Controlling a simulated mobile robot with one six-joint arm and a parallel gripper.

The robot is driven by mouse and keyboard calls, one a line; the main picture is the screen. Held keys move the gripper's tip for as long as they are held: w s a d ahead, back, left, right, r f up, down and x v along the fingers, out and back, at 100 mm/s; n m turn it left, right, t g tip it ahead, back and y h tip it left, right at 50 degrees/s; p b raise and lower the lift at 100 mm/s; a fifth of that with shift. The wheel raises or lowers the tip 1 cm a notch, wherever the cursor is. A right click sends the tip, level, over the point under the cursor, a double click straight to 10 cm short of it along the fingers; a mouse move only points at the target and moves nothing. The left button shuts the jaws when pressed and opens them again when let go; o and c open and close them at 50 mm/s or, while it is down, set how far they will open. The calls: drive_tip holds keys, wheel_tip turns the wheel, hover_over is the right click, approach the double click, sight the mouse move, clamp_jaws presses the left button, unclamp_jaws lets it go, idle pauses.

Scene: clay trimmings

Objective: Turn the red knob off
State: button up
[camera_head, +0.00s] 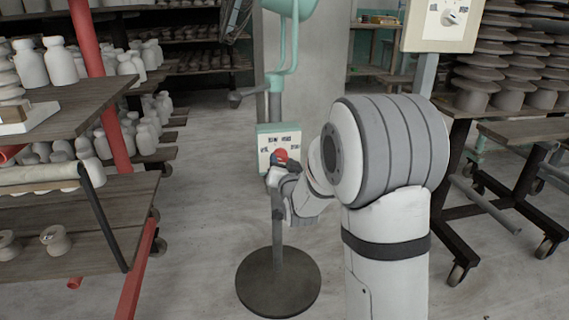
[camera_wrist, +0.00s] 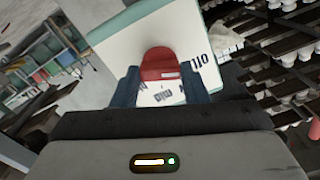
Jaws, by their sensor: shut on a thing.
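The red knob (camera_head: 280,155) sits on the front of a pale control box (camera_head: 291,137) with a teal edge, on a stand in the middle of the head view. In the wrist view the red knob (camera_wrist: 160,66) shows between the two blue fingertips of my gripper (camera_wrist: 160,88), against the white panel (camera_wrist: 201,62) with dark lettering. My gripper is shut on the knob. In the head view my gripper (camera_head: 278,168) is at the box's lower front, partly hidden by my arm. The knob's pointer setting cannot be read clearly.
The stand has a round dark base (camera_head: 279,282) on the floor. Shelves of clay bottles (camera_head: 60,62) with red posts stand at left. A rack of stacked clay pieces (camera_head: 490,65) and another switch box (camera_head: 440,25) are at right. Floor around the stand is mostly clear.

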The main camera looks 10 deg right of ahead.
drive_tip(key=o, duration=1)
drive_tip(key=shift+s, duration=0.35)
drive_tip(key=s+p, duration=0.2)
drive_tip(key=s, duration=0.5)
drive_tip(key=shift+s, duration=0.1)
